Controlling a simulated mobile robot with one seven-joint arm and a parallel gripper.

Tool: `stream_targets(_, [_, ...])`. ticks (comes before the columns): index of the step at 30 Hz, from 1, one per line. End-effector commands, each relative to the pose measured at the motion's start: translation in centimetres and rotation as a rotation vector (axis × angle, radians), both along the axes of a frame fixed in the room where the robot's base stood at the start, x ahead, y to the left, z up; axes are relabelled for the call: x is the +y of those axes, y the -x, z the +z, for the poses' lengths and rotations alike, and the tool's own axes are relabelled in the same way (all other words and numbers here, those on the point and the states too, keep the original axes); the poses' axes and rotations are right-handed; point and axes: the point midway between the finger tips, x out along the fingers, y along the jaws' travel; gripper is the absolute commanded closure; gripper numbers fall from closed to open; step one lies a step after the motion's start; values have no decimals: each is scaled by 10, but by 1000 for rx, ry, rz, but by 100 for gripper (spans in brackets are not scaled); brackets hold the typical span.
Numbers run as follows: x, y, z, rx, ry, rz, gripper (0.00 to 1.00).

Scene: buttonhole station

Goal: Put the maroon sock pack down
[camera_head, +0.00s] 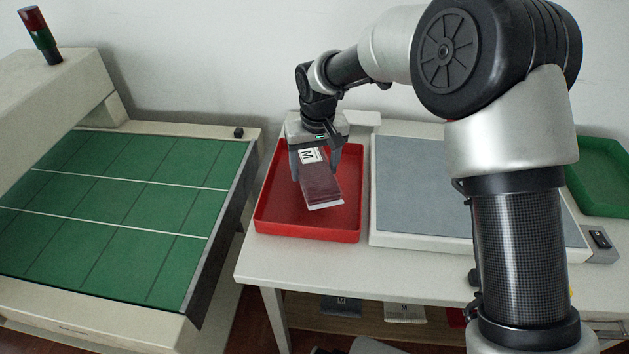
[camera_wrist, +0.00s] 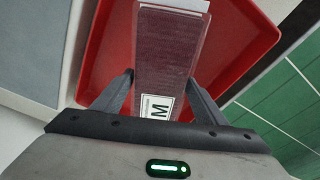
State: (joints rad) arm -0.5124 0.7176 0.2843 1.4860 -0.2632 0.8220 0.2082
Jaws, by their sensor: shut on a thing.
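The maroon sock pack (camera_head: 321,182) has a white label marked M and a pale lower edge. My gripper (camera_head: 315,166) is shut on it, with one finger on each side. In the head view the pack is tilted and overlaps the red tray (camera_head: 345,236). Whether its low end touches the tray floor I cannot tell. The wrist view shows the pack (camera_wrist: 168,60) between my gripper's two fingers (camera_wrist: 160,85), with the red tray (camera_wrist: 241,63) behind it. The part of the tray floor under the pack is hidden.
A grey panel (camera_head: 420,190) in a pale frame lies right of the tray, and a green tray (camera_head: 605,180) stands at the far right. A green belt with white lines (camera_head: 120,205) is at left, across a gap. Packs lie on a shelf below (camera_head: 405,312).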

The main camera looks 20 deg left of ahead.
Motion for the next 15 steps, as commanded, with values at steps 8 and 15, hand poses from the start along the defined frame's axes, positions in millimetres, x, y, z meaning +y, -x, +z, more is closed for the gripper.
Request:
stream_targets(8, [0, 0, -41, 1, 1, 0, 60])
stream_targets(15, [0, 0, -41, -1, -1, -1, 60])
